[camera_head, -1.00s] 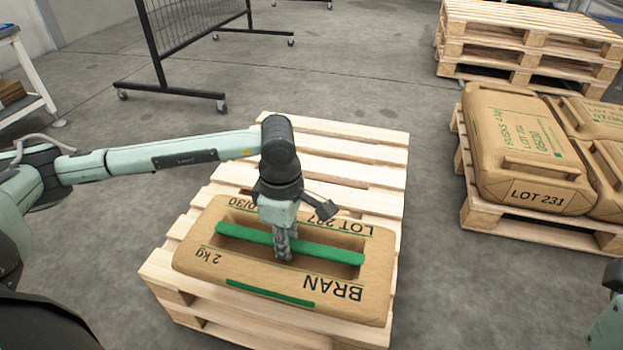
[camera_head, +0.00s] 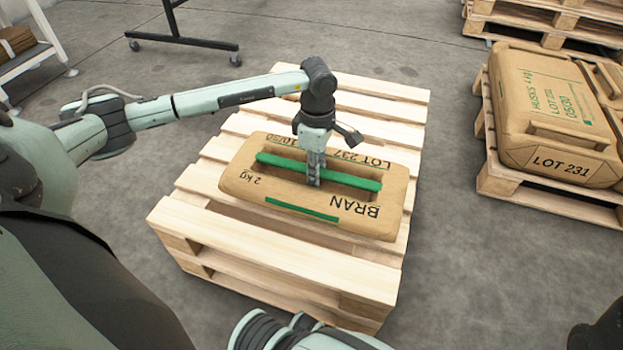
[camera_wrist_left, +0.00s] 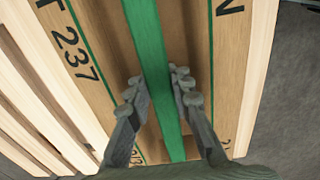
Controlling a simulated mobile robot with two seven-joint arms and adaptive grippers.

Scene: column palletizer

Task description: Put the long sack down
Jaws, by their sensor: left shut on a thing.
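The long sack (camera_head: 238,188) is a brown block marked BRAN, LOT 237 and 2 kg, with a green bar handle (camera_head: 355,180) across its recess. It lies level over the middle of a wooden pallet (camera_head: 210,222); I cannot tell whether its underside touches the slats. My left gripper (camera_head: 313,182) is shut on the green handle from above. In the left wrist view the fingers (camera_wrist_left: 165,95) are either side of the green handle (camera_wrist_left: 148,45), with the sack (camera_wrist_left: 92,60) below. My right gripper does not show.
Bare slats show behind and in front of the sack. Another pallet (camera_head: 545,204) with sacks marked LOT 231 (camera_head: 550,120) stands at the right. Stacked pallets (camera_head: 540,22) stand at the back right. A wheeled rack (camera_head: 185,40) stands at the back left. Grey floor separates them.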

